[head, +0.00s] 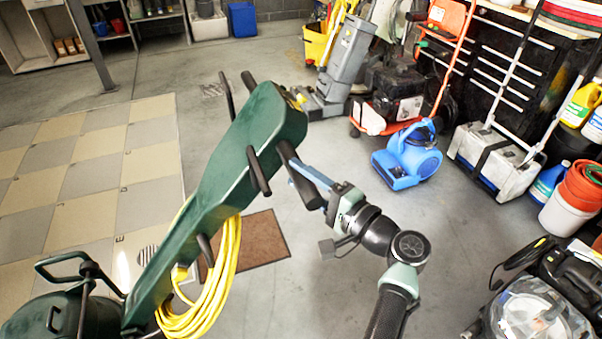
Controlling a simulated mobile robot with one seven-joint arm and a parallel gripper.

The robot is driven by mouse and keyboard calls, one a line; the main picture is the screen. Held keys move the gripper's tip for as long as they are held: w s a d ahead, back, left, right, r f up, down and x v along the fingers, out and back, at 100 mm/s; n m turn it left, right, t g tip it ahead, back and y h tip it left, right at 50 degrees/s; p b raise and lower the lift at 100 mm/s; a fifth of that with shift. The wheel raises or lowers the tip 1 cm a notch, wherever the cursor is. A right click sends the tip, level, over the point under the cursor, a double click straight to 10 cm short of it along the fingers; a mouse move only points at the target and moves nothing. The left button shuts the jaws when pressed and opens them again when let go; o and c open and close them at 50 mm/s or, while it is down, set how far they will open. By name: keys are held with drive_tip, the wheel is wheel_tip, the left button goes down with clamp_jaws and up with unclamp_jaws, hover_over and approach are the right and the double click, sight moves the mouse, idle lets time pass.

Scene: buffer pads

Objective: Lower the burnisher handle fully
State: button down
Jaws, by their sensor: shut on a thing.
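The burnisher's long green handle (205,195) slants up and to the right from its dark green body (45,318) at the lower left. Black grips and levers stick out on both sides of the handle's top end. My gripper (304,185) reaches in from the right and is shut on the black grip (303,170) at the right side of the handle's top. The handle stands raised at a steep tilt, well above the floor. The exact finger contact is partly hidden by the grip and the gripper itself.
A coiled yellow cord (215,290) hangs from the handle over a brown mat (258,240). A blue blower (408,155) stands on the floor to the right. Clear vacuum equipment (535,310) is at the lower right. Open grey floor lies below my arm.

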drive_tip(key=shift+w+d+r+m+t+h, duration=0.15)
drive_tip(key=shift+w+d, duration=0.05)
drive_tip(key=shift+d, duration=0.35)
drive_tip(key=shift+w+d+r+m+t+h, duration=0.15)
drive_tip(key=shift+d, duration=0.4)
drive_tip(key=c, duration=0.8)
unclamp_jaws()
drive_tip(key=shift+c, duration=0.2)
drive_tip(key=o, duration=0.4)
drive_tip(key=shift+s+a+r, duration=0.1)
drive_tip(key=shift+a, duration=0.1)
drive_tip(key=v, duration=1.2)
drive_tip(key=shift+s+d+f, duration=0.2)
drive_tip(key=shift+s+d, duration=0.05)
drive_tip(key=shift+d, duration=0.1)
